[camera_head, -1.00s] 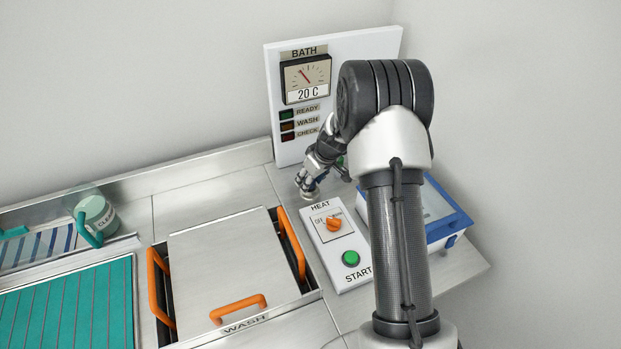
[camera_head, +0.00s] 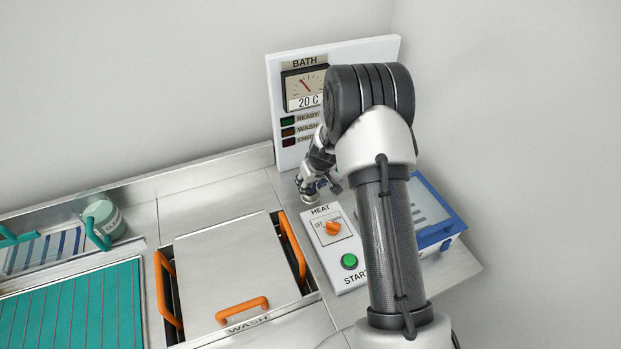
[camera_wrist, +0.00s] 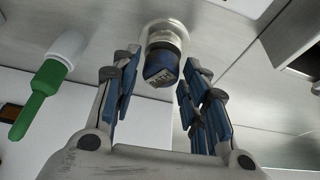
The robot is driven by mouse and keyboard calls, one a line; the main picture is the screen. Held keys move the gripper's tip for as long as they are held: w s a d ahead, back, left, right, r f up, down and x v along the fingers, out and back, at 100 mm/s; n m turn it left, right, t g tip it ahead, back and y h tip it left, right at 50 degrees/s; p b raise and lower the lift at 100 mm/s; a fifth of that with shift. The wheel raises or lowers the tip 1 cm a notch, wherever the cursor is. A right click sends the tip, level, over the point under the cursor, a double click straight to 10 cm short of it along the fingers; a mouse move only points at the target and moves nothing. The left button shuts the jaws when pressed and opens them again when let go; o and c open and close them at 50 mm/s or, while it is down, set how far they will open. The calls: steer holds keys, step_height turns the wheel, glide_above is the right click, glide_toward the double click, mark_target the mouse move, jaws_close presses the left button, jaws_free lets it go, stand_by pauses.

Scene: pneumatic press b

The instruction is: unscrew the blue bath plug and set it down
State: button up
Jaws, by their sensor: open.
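In the head view my arm covers the plug, and the gripper (camera_head: 311,187) is partly seen behind the heat panel.
A green rod with a white collar (camera_wrist: 45,85) stands left of the gripper in the wrist view. The heat panel (camera_head: 318,255), a blue-edged box (camera_head: 447,233), the orange-handled wash lid (camera_head: 225,262) and the bath gauge board (camera_head: 280,100) surround the arm.

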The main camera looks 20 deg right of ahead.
steer(key=shift+p, duration=0.3)
steer(key=shift+r+m+p, duration=0.2)
steer(key=shift+m+p, duration=0.1)
steer(key=shift+p, duration=0.45)
steer(key=p, duration=0.3)
steer(key=shift+m+h, duration=0.3)
steer(key=shift+m, duration=0.1)
steer(key=shift+p, duration=0.35)
steer(key=shift+f, duration=0.25)
steer(key=shift+p, duration=0.3)
steer(key=p, duration=0.3)
steer(key=shift+r+m, duration=0.35)
steer(key=shift+m, duration=0.05)
steer(key=p, duration=0.3)
